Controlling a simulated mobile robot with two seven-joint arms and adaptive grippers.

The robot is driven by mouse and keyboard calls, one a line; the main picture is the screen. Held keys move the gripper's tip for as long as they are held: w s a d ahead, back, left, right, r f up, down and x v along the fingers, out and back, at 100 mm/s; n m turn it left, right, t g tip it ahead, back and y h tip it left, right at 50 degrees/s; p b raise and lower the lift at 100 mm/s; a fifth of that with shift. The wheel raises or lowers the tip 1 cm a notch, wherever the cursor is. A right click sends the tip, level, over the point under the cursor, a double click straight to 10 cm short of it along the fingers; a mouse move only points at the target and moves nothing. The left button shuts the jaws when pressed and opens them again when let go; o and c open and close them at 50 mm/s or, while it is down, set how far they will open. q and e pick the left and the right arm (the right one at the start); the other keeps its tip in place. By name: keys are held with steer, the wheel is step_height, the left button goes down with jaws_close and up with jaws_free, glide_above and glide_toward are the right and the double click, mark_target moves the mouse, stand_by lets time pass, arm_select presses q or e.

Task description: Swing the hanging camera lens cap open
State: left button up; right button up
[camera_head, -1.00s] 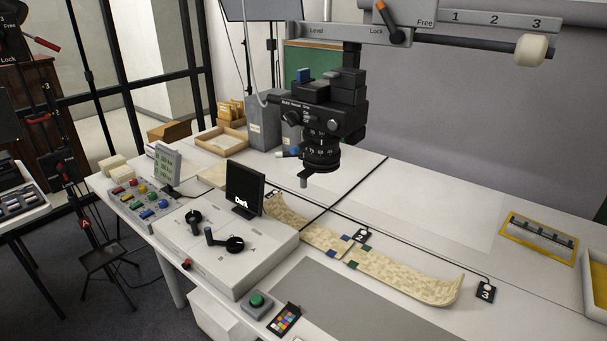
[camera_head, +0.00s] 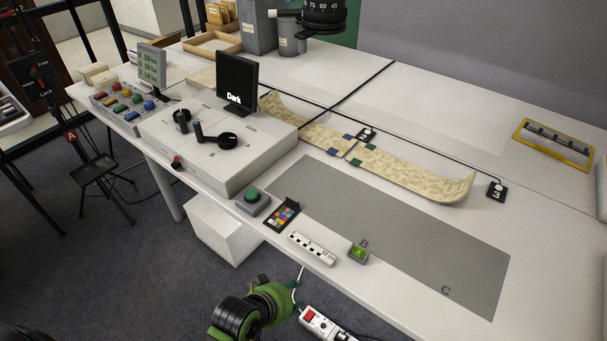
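The black camera lens (camera_head: 324,14) hangs at the top edge of the head view, with white numbers on its ring. The camera body above it is out of the picture. I cannot make out the lens cap clearly at the lens's underside, nor tell whether it is open. My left gripper (camera_head: 298,296), on a green and black wrist, is low at the bottom centre, in front of the table's front edge and far below the lens. Its two dark fingertips look apart with nothing between them. My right gripper is out of view.
A white box with black levers (camera_head: 221,148) and a dark screen (camera_head: 237,80) stand on the table at left. A long curved beige strip (camera_head: 400,172) lies mid-table. A green button (camera_head: 252,195), colour card (camera_head: 283,214) and power strip (camera_head: 322,325) are near the front. The grey mat (camera_head: 400,235) is mostly bare.

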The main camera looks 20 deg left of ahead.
arm_select(q)
step_height(320, 180, up, 5)
steer(key=w+d+n+t+b, duration=0.1)
steer(key=w+t, duration=0.1)
steer(key=w, duration=0.1)
steer(key=m+t+y, duration=1.4)
steer(key=m+t, duration=0.1)
steer(key=m, duration=2)
glide_toward(303, 52)
steer(key=w+r, duration=0.1)
steer(key=r, duration=0.1)
steer(key=x, duration=0.2)
steer(key=p+x, duration=0.1)
steer(key=x, duration=0.1)
steer(key=p+x, duration=0.1)
steer(key=shift+w+a+r, duration=0.15)
steer(key=shift+w+a, duration=0.1)
steer(key=shift+a, duration=0.1)
steer(key=shift+w+a+r, duration=0.2)
steer(key=shift+w+r, duration=0.15)
steer(key=shift+w, duration=0.15)
